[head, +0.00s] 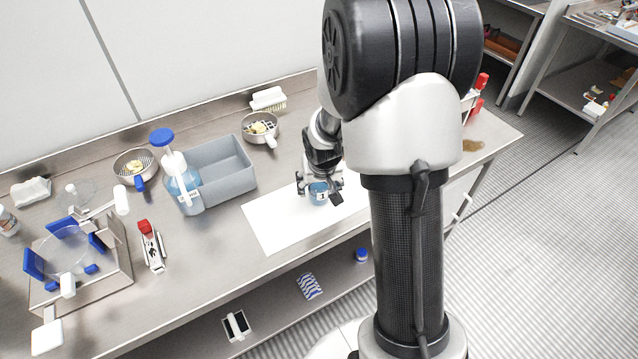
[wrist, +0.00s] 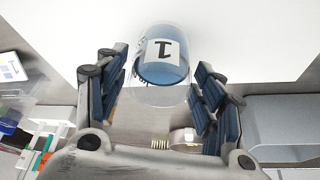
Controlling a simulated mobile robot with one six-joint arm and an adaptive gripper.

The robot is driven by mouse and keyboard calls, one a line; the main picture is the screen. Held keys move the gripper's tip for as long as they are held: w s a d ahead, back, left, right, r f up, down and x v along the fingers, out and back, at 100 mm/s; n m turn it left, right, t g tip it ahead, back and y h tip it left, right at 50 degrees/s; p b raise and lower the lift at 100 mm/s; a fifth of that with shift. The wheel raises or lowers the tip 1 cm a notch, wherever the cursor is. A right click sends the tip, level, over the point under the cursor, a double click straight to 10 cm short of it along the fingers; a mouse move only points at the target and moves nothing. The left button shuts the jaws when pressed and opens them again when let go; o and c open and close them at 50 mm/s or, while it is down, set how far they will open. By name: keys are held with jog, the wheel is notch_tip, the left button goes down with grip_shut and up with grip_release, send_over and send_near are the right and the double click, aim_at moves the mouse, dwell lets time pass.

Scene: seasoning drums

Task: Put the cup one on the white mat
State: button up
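The cup one (head: 319,194) is a clear cup with blue in it and a white label reading "1". It shows upright on the white mat (head: 268,228) in the head view, toward the mat's right part. My gripper (head: 320,188) is lowered around it, with one finger on each side. In the wrist view the cup (wrist: 163,62) lies between the spread fingers of my gripper (wrist: 162,75), with narrow gaps at the tips. The gripper looks open. My arm hides the mat's right end in the head view.
A grey bin (head: 222,170) and a blue-capped bottle (head: 183,188) stand left of the mat. A strainer (head: 260,128) and a brush (head: 268,99) lie behind it. A red-topped tool (head: 152,247) and a metal stand (head: 85,265) are farther left. The mat's left part is clear.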

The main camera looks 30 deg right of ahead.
dwell(0.3)
jog(key=s+a+r+n+p, duration=0.15)
jog(key=s+a+r, duration=0.35)
jog(key=r, duration=0.6)
jog(key=s+a+r+p, duration=0.3)
jog(key=s+r, duration=0.4)
jog(key=r, duration=0.3)
jog(key=s+a+r+n, duration=0.1)
jog(key=s+a, duration=0.1)
jog(key=s, duration=0.2)
jog(key=s+a+r+y, duration=0.1)
jog(key=s+a+r, duration=0.1)
jog(key=s, duration=0.3)
jog(key=s+a+r+n, duration=0.1)
jog(key=s+a, duration=0.1)
jog(key=s, duration=0.3)
jog(key=shift+r+n+y, duration=0.3)
jog(key=shift+r+n, duration=0.05)
jog(key=shift+r, duration=0.05)
jog(key=shift+w+a, duration=0.1)
